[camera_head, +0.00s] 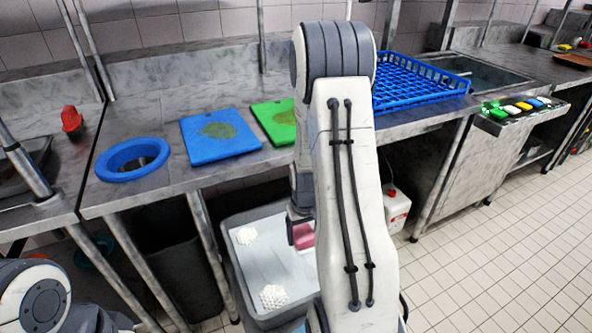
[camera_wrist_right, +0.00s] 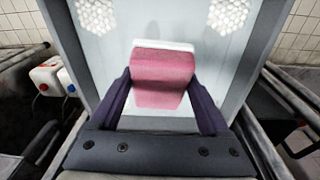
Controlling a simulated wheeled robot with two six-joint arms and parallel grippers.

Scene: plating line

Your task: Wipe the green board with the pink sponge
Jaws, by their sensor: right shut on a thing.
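The pink sponge (camera_head: 304,236) is held by my right gripper (camera_head: 300,216), low over a grey tub in front of the counter. In the right wrist view the sponge (camera_wrist_right: 162,68), with a pale far edge, sits between the two dark fingers of the gripper (camera_wrist_right: 158,82), which is shut on it. The green board (camera_head: 268,113) lies on the counter with a brownish smear on it. My right arm hides its right part. The left gripper is out of view.
The grey tub (camera_head: 232,277) holds white clustered lumps (camera_head: 273,297). A stained blue board (camera_head: 195,143) lies left of the green one. A blue ring (camera_head: 113,173) surrounds a counter hole. A blue rack (camera_head: 425,88) stands right. A white canister (camera_head: 396,212) is below the counter.

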